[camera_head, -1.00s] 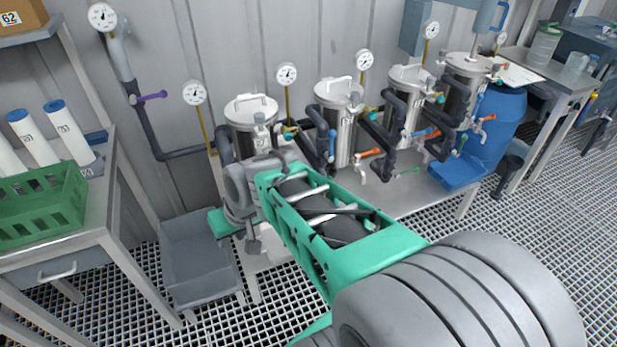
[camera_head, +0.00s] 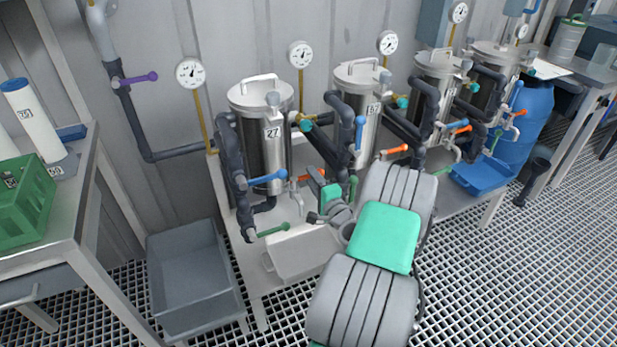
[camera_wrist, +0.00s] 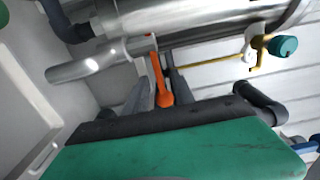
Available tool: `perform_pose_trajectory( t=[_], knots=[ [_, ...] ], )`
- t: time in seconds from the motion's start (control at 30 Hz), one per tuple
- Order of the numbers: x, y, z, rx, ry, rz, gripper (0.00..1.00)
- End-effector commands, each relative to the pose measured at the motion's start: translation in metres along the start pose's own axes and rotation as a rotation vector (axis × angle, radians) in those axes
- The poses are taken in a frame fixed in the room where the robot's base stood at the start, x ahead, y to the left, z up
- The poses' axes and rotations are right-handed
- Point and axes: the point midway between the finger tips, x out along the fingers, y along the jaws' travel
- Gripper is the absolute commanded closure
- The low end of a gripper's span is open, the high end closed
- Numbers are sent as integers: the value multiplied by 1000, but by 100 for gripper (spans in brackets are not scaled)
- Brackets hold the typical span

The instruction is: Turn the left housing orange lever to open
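The left housing (camera_head: 264,150), a steel vessel marked 27, stands upright at the left end of the bench. Its orange lever (camera_head: 304,171) shows only in part, beside my gripper (camera_head: 316,177). In the wrist view the orange lever (camera_wrist: 159,80) hangs down from the steel outlet pipe (camera_wrist: 95,62), its rounded end between the two fingers of my gripper (camera_wrist: 161,88). The fingers stand apart, one on each side of the lever. I cannot tell whether either finger touches it.
The left housing also has a blue lever (camera_head: 267,178) and a green lever (camera_head: 273,230). A second housing (camera_head: 358,115) with its own orange lever (camera_head: 394,149) stands to the right. A white tray (camera_head: 300,250) lies below my gripper, and a grey bin (camera_head: 190,275) stands left of the bench.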

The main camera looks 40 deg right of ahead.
Motion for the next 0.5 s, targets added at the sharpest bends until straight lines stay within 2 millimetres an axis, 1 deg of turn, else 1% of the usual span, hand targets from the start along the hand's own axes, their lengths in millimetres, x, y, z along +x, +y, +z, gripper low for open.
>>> perform_pose_trajectory(
  t=[0.03, 0.13, 0.37, 0.5],
  knots=[
    [7, 0, 1, -3, -3, 0, 70],
    [15, 0, 1, -1, -2, 0, 70],
    [18, 0, 2, -1, -4, 0, 70],
    [18, 0, 3, -2, -5, 1, 80]
  ],
)
